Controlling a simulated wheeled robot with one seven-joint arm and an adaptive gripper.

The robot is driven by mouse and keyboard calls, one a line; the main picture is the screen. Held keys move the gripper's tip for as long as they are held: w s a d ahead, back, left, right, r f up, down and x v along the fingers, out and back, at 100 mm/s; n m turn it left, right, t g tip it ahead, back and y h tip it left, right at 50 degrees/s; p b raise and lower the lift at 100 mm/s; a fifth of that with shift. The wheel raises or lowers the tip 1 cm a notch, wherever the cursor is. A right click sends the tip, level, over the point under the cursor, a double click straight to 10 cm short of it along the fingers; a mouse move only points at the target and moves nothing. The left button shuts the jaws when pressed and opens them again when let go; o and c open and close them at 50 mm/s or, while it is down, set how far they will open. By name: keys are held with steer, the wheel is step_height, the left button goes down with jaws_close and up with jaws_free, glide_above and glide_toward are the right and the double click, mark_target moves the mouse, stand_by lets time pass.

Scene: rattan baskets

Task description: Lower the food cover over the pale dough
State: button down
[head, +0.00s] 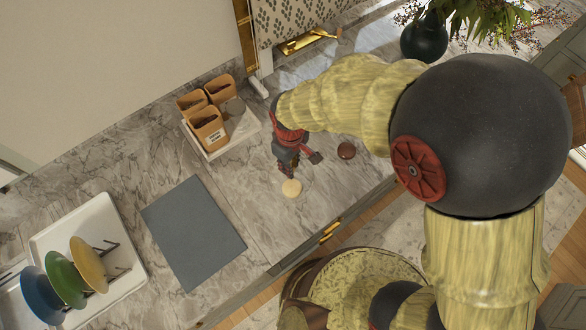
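The pale dough (292,188) is a small, round, cream-coloured disc on the marble counter near its front edge. My gripper (287,171) points down just behind and above it in the picture, with its dark fingertips close to the dough's upper left edge. I cannot tell whether the fingers touch the dough, or whether they are open or shut. A dark brown round piece (346,151) lies to the right, apart from the gripper. I cannot make out a food cover in this view.
A white tray (222,146) with several tan containers (208,128) stands behind left. A grey mat (194,236) lies left of the dough. A white rack tray (100,222) holds blue, green and yellow plates. A dark vase (424,40) stands far right.

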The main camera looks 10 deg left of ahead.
steer(key=shift+w+d+f, duration=0.15)
steer(key=shift+w+f, duration=0.05)
steer(key=shift+w, duration=0.05)
steer(key=shift+s+f+b, duration=0.15)
steer(key=shift+f+b, duration=2.35)
steer(key=shift+f, duration=1.1)
steer(key=c, duration=1.6)
jaws_free()
steer(key=shift+r, duration=0.1)
step_height(320, 180, up, 12)
steer(key=shift+f, duration=0.1)
